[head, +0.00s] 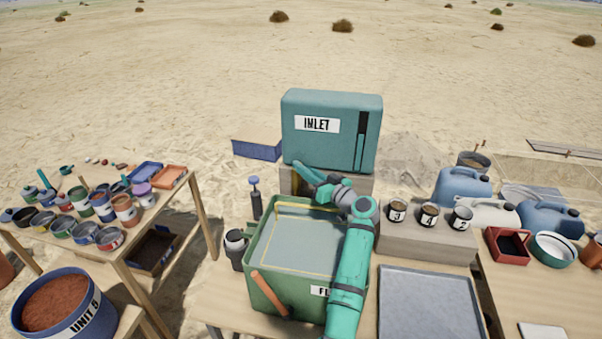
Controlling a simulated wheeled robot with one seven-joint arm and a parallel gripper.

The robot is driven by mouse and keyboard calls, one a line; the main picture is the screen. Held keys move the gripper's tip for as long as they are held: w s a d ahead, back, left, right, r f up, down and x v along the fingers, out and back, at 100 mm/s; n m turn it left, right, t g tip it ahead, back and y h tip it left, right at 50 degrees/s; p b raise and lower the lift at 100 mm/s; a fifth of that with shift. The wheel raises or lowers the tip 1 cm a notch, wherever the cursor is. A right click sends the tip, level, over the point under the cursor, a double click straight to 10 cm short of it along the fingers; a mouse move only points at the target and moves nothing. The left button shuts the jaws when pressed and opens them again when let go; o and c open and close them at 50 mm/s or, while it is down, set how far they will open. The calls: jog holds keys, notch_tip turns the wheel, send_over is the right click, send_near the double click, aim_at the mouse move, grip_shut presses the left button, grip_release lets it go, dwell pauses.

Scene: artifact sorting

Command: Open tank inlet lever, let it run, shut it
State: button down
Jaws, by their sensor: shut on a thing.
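The green inlet tank (345,105), with a white "INLET" label, stands on a block behind the table. A dark vertical strip is on its front at the right. My gripper (308,174) is at the tank's lower front edge, shut on the inlet lever. The lever is mostly hidden by the gripper, so its angle cannot be told. Below it is an open green box (262,240) with a label partly hidden by my arm. It holds pale grey-green water with a yellow line around its inside. No stream of water can be made out.
An orange-brown handle (268,295) leans on the box's front left. A dark blue-topped pump (255,198) and a dark cup (236,248) stand left. Numbered cups (429,215) sit on a block at right, behind a grey tray (425,305). Pots crowd the left table (175,200).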

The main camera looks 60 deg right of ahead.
jog(key=shift+s+f, duration=0.2)
jog(key=c, duration=1.7)
grip_release()
jog(key=shift+r, duration=0.15)
jog(key=v, duration=1)
jog(key=shift+s+a, duration=0.15)
jog(key=shift+s, duration=0.2)
